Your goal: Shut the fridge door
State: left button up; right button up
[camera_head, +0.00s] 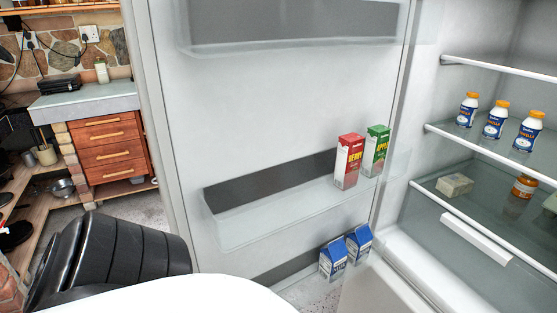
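The fridge door (270,110) stands open, with its white inner side facing me and filling the middle of the head view. Its hinge side is at the right, beside the fridge interior (400,245). Its free edge (160,120) is at the left. A red carton (348,162) and a green carton (376,150) stand in the middle door shelf. Two blue-and-white cartons (333,258) (359,243) stand in the bottom door shelf. Neither of my grippers shows, so their distance from the door cannot be told.
Inside the fridge, several white bottles (494,119) stand on a glass shelf, with an orange-lidded jar (524,186) and a pale block (454,185) on the shelf below. Left of the door stand wooden drawers (108,150) under a grey worktop (85,99). Some floor (128,208) shows between.

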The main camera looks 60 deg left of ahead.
aim_at(245, 106)
jog(key=z, duration=1.9)
jog(key=k, duration=2.3)
jog(key=u, duration=1.95)
jog(key=i, duration=0.45)
